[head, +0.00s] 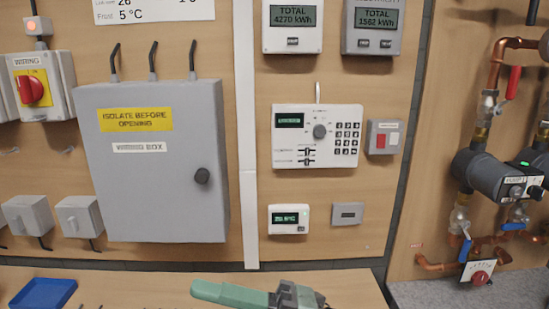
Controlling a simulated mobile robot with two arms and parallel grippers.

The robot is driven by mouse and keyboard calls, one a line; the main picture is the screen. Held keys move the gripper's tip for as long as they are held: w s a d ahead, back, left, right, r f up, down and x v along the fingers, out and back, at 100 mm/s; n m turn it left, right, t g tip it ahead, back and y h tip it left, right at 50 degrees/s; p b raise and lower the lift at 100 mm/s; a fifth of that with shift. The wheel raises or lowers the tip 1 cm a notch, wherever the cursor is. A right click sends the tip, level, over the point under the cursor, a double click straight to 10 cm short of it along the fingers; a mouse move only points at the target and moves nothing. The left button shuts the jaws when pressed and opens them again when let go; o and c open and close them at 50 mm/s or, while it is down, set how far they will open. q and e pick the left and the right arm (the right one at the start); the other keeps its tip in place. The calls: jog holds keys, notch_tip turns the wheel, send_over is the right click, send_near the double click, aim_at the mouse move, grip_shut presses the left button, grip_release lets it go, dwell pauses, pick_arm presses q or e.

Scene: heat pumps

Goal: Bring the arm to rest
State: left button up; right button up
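At the bottom edge, a rounded green piece (232,293) joins a dark grey mechanical part (292,296) in front of the wooden bench.
The wooden board carries a closed grey wiring box (155,190), a white control panel (318,137), a small thermostat (289,219) and a red rotary isolator (31,90). Copper pipes with a pump (494,175) stand right. A blue tray (43,293) lies on the bench at left.

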jog(key=w+d+m+t+h, duration=0.45)
jog(key=d+m+t, duration=0.25)
jog(key=m+t, duration=0.3)
jog(key=w+d+m+t+h, duration=0.4)
jog(key=w+d+m+t, duration=0.2)
jog(key=m+t, duration=0.45)
jog(key=d+f+m+g+h, duration=0.3)
jog(key=d+f+m+h, duration=0.35)
jog(key=f, duration=0.35)
jog(key=d+f+m+g+h, duration=0.2)
jog(key=d+f+m+h, duration=0.4)
jog(key=f, duration=0.4)
jog(key=s+d+f+g, duration=0.3)
jog(key=s+f+g, duration=0.9)
jog(key=s+f, duration=0.85)
notch_tip(320, 180, down, 22)
jog(key=s+g, duration=0.1)
jog(key=s, duration=0.1)
jog(key=s+d+f+g, duration=0.1)
jog(key=s+d+f, duration=0.2)
jog(key=s+f, duration=1.4)
jog(key=shift+s+d+f+n+h, duration=0.2)
jog(key=shift+s+f+n+h, duration=0.15)
jog(key=shift+f, duration=0.15)
